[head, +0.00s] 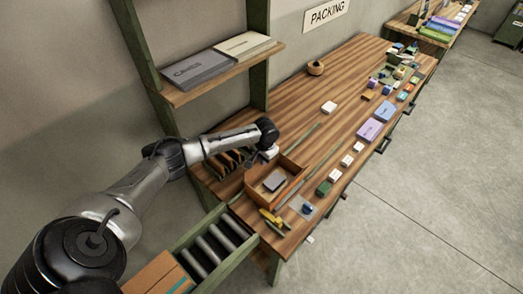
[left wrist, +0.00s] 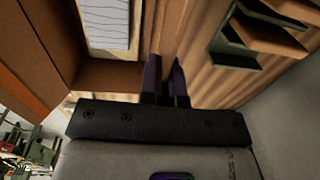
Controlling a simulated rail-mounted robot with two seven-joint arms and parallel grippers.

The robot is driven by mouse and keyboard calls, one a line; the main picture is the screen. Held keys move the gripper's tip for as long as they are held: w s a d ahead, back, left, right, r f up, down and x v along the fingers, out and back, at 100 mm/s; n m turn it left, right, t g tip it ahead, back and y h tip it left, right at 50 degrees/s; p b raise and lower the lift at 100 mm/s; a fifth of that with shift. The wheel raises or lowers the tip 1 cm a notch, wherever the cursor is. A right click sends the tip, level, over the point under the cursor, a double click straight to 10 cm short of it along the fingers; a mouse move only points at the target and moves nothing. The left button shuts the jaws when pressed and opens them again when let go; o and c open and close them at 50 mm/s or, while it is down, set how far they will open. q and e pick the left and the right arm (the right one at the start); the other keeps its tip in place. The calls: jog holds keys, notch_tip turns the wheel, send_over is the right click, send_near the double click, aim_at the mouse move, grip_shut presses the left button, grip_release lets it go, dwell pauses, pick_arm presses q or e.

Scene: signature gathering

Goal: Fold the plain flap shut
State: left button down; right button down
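An open brown carton (head: 293,196) stands on the near end of the wooden bench, with a flat grey item (head: 274,180) inside. In the left wrist view the carton's wall (left wrist: 105,75) is at left, with a white, lined face of the item (left wrist: 107,25) inside. My left gripper (head: 262,155) is at the carton's back left edge. In the left wrist view its dark fingers (left wrist: 166,75) are close together, just beside the carton's wall, with nothing seen held. I cannot tell which flap is the plain one. My right gripper is out of view.
A slotted wooden rack (head: 230,160) stands left of the carton. Small yellow pieces (head: 270,217) and a green block (head: 324,188) lie near the front edge. A roller conveyor (head: 215,245) adjoins the bench. The bench's middle (head: 335,85) is largely clear.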

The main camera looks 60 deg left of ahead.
pick_arm(q)
jog(key=shift+w+d+y+p, duration=0.1)
jog(key=shift+d+y+p, duration=0.2)
jog(key=shift+y+p, duration=0.4)
